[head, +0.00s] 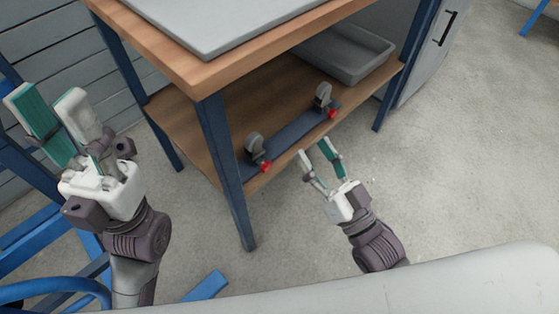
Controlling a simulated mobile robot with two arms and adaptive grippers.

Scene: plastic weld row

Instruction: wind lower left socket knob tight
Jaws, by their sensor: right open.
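A dark blue bar (293,138) lies on the lower wooden shelf of a workbench. It carries a grey socket (255,144) with a red knob (265,167) at its left end. A second grey socket (323,95) with a red knob (333,113) sits at its right end. My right gripper (314,150) is open and empty, just in front of the shelf edge, between the two knobs and apart from both. My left gripper (46,103) is open and empty at the far left, away from the bar. How tight the left knob sits cannot be seen.
A grey tray (345,58) stands on the shelf at the back right. The wooden bench top (190,77) overhangs the shelf. A blue bench leg (226,185) stands left of the left knob. The concrete floor (440,160) is open at the right.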

